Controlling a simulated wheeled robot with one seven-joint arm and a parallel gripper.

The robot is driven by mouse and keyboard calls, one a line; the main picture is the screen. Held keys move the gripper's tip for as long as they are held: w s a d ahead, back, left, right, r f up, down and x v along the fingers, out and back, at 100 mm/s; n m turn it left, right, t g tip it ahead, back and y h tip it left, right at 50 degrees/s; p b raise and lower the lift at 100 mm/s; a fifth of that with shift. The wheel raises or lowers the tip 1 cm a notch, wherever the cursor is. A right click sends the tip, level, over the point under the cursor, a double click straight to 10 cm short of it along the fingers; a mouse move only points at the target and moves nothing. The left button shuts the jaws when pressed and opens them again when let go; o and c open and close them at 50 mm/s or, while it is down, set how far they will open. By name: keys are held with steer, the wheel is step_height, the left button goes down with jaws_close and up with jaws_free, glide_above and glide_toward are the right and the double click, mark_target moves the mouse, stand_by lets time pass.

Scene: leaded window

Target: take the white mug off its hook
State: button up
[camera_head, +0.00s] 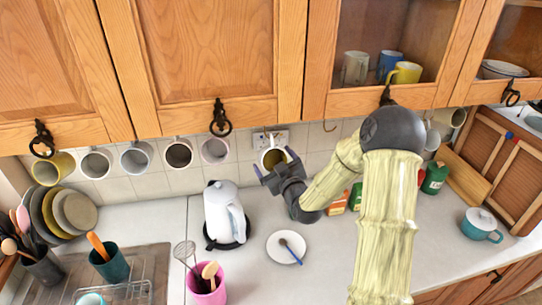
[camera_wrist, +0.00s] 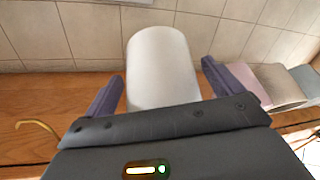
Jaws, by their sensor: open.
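The white mug (camera_head: 264,157) hangs under the wall cabinet, at the right end of a row of hanging mugs. Its inside looks yellowish in the head view. My gripper (camera_head: 273,163) is at this mug with its fingers apart. In the wrist view the white mug (camera_wrist: 162,60) lies between the two open fingers, with a gap visible on both sides. The mug's hook and handle are not clear in either view. The mug's near end is hidden behind my gripper's dark body in the wrist view.
A pinkish mug (camera_head: 214,150) hangs left of the white one; it shows at right in the wrist view (camera_wrist: 275,85). An empty hook (camera_head: 330,127) is to the right. Below stand a white kettle (camera_head: 222,212) and a plate (camera_head: 286,247) with a spoon on the counter.

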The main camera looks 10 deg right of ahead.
mark_target(286, 158)
steer(key=c, duration=1.3)
steer(key=shift+o, duration=0.2)
steer(key=shift+r, duration=0.15)
steer(key=shift+a+r+b, duration=0.1)
steer(key=shift+r+b, duration=0.55)
steer(key=shift+r, duration=0.3)
steer(key=d+b, duration=0.1)
steer(key=d+f+b, duration=0.1)
steer(key=d+b, duration=0.1)
steer(key=d, duration=0.1)
steer(key=shift+f, duration=0.25)
step_height(286, 158, down, 7)
steer(key=d+b, duration=0.2)
steer(key=b, duration=0.2)
steer(key=s+d+f+b, duration=0.1)
steer(key=s+d+b, duration=0.1)
steer(key=s+b, duration=0.6)
steer(key=s, duration=0.5)
steer(key=shift+s+d+b, duration=0.2)
steer(key=shift+d+b, duration=0.05)
steer(key=shift+b, duration=0.1)
